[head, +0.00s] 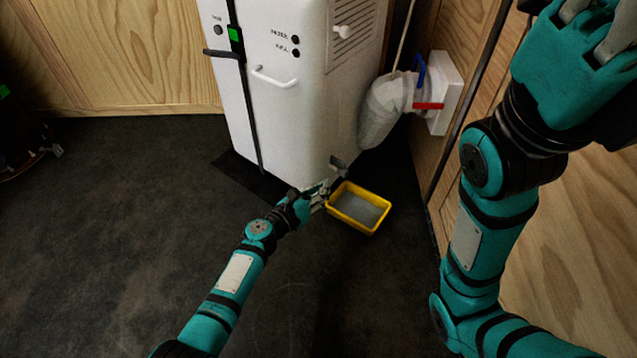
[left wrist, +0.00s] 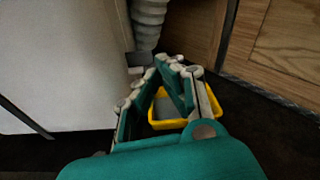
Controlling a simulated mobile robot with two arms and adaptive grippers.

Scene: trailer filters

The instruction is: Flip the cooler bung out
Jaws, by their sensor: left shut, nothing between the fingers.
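The white cooler (head: 285,110) stands on the dark floor, and its side fills the left of the left wrist view (left wrist: 60,60). A small grey part (head: 339,163), seemingly the bung, sticks out low at its right corner. A grey block, likely the same part (left wrist: 139,62), shows just beyond my fingers in the left wrist view. My left gripper (head: 322,192) is shut and empty, just below that part and by the tray's left edge. I cannot tell whether it touches the part. My right gripper (head: 597,32) is cut off at the top right, its fingertips out of view.
A yellow tray (head: 352,225) with a grey inside sits on the floor under the cooler's corner; its rim shows in the left wrist view (left wrist: 166,125). A grey hose (head: 380,112) runs to a wall fitting with red and blue levers (head: 430,106). Open floor lies left.

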